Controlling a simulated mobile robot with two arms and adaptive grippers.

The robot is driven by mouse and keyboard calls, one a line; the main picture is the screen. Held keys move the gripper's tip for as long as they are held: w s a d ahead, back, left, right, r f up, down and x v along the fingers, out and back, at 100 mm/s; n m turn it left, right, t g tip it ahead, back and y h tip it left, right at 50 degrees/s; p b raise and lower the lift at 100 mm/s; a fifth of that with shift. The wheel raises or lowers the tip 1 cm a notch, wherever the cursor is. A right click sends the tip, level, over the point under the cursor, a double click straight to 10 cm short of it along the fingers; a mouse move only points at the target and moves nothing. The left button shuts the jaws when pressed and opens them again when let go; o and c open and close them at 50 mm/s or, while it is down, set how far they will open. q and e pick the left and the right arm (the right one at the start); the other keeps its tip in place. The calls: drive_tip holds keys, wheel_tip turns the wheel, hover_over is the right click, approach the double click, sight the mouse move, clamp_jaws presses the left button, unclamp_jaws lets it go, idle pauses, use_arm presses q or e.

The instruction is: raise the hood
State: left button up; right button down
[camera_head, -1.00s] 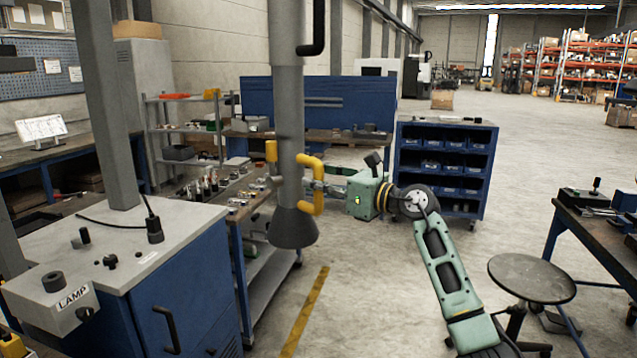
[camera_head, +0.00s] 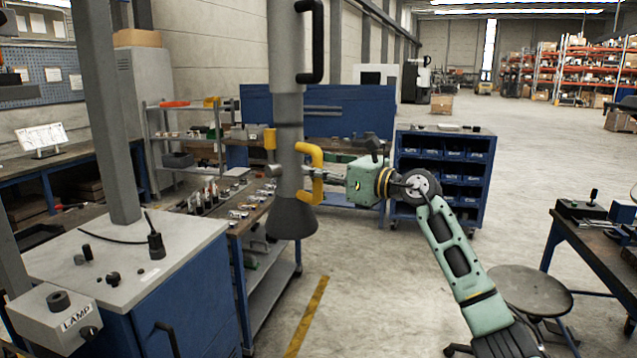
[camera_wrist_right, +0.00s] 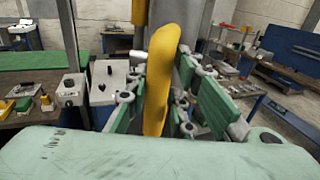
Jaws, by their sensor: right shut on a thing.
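The hood (camera_head: 292,217) is a dark grey cone at the lower end of a vertical grey tube (camera_head: 287,115), and it hangs in the air. A yellow C-shaped handle (camera_head: 316,155) is on the tube's right side, just above the cone. My right gripper (camera_head: 320,176) comes in from the right and is shut on this handle. In the right wrist view, the handle (camera_wrist_right: 163,65) stands upright between the green fingers, partly covering them. My left gripper is not in view.
A blue cabinet with a white top and a lamp box (camera_head: 60,318) stands at the left. A bench with small parts (camera_head: 240,213) is behind the hood. A stool (camera_head: 530,291) and dark table (camera_head: 600,240) are at the right. The middle floor is clear.

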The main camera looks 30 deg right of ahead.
wheel_tip(320, 180, up, 6)
drive_tip(key=p, duration=0.2)
drive_tip(key=shift+r+p, duration=0.25)
drive_tip(key=shift+p, duration=0.1)
drive_tip(key=shift+s+r, duration=0.1)
drive_tip(key=shift+r, duration=0.25)
drive_tip(key=c, duration=1.6)
unclamp_jaws()
drive_tip(key=shift+a, duration=0.15)
drive_tip(key=shift+s+d+f, duration=0.25)
drive_tip(key=shift+f, duration=0.05)
drive_tip(key=shift+v, duration=5.7)
drive_tip(key=shift+a+r, duration=0.1)
